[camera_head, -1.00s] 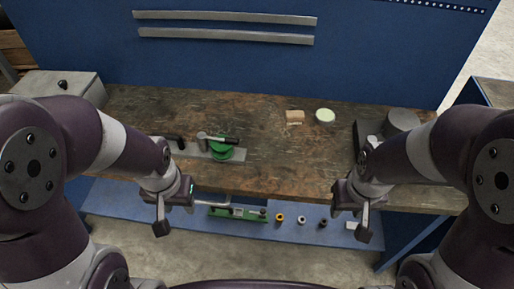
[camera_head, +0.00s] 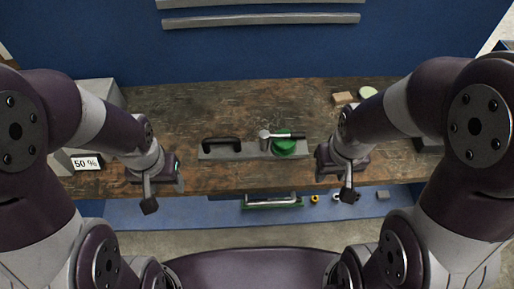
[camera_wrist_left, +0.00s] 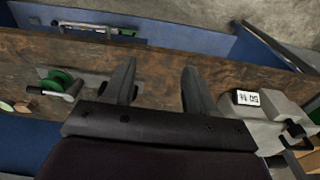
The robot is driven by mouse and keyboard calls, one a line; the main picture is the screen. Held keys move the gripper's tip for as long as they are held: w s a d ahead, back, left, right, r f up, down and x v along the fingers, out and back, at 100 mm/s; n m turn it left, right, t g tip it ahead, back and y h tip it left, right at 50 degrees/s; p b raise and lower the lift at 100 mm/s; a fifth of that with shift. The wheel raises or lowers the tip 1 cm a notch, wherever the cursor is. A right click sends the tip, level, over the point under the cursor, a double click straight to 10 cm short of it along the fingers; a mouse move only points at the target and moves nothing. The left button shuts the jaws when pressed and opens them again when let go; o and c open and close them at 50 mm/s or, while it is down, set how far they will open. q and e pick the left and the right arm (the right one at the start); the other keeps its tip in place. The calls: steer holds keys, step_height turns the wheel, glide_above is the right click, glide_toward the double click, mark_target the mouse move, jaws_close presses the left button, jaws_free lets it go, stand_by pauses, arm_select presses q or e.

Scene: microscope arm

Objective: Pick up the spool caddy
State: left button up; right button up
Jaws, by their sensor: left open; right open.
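The spool caddy is a flat grey base (camera_head: 215,153) on the workbench, with a black bar handle (camera_head: 222,143) at its left and a grey post and green spool (camera_head: 284,146) at its right. In the left wrist view the spool (camera_wrist_left: 59,80) lies left of the fingers; the left finger partly covers the caddy. My left gripper (camera_head: 164,194) is open and empty, left of the caddy and nearer me, by the bench's front edge. My right gripper (camera_head: 340,180) is open and empty, to the caddy's right near the same edge. Neither touches the caddy.
The wooden workbench (camera_head: 200,108) is clear behind the caddy. A grey box with a "50 %" label (camera_head: 86,163) stands at the left. A tan block (camera_head: 343,98) and a pale disc (camera_head: 368,92) lie at the back right. A blue lower shelf (camera_head: 217,214) holds a green-and-grey piece (camera_head: 272,201) and small rings.

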arm_select(q)
steer(key=w+d+f+n+h+b, duration=0.1)
steer(key=w+d+f+n+b, duration=0.1)
steer(key=w+f+n, duration=0.5)
steer(key=n+t+h, duration=0.1)
steer(key=n+h, duration=0.3)
steer(key=n, duration=0.7)
glide_toward(230, 139)
steer(key=x, duration=0.5)
steer(key=shift+w+p, duration=0.1)
steer(key=shift+p, duration=0.3)
steer(key=x, duration=0.4)
steer(key=shift+s+p, duration=0.2)
steer(key=shift+p, duration=0.2)
steer(key=shift+w+f, duration=0.2)
steer(key=shift+f, duration=0.15)
arm_select(e)
steer(key=shift+w+a+f, duration=0.15)
steer(key=shift+a+f, duration=0.05)
steer(key=shift+f, duration=0.4)
arm_select(q)
jaws_close()
